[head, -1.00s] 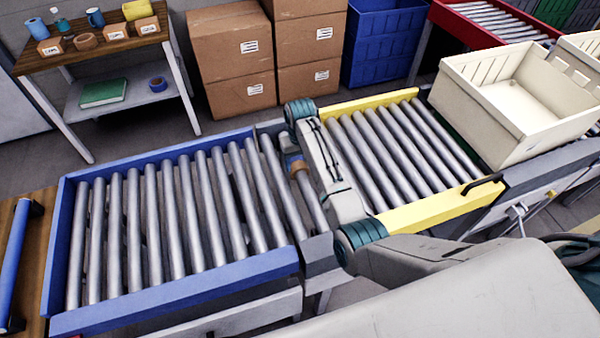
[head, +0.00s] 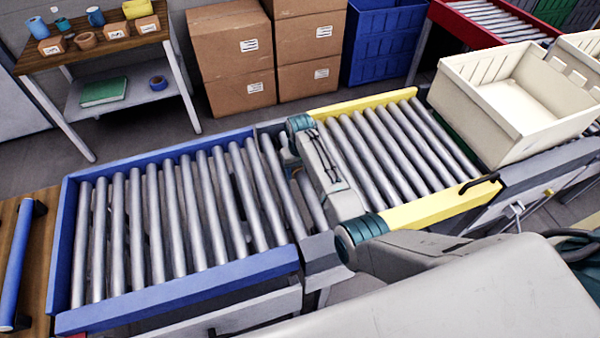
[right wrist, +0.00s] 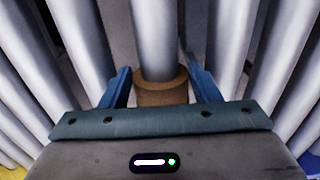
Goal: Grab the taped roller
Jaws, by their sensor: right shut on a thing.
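The taped roller (head: 312,203) is a grey metal roller in the gap between the blue-framed and the yellow-framed conveyor sections. Its brown tape band (right wrist: 160,90) shows in the right wrist view. My right gripper (right wrist: 160,82) has one blue finger on each side of this band and is shut on it. In the head view, my right arm hides the tape and most of the gripper. I cannot tell whether the roller is raised from its seat. My left gripper is not in view.
The blue-framed conveyor (head: 178,293) is left of the roller, and the yellow-framed conveyor (head: 440,208) is right of it. A cream bin (head: 480,110) stands farther right. A blue roller (head: 16,262) lies on a wooden surface at far left. Cardboard boxes (head: 232,50) stand behind.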

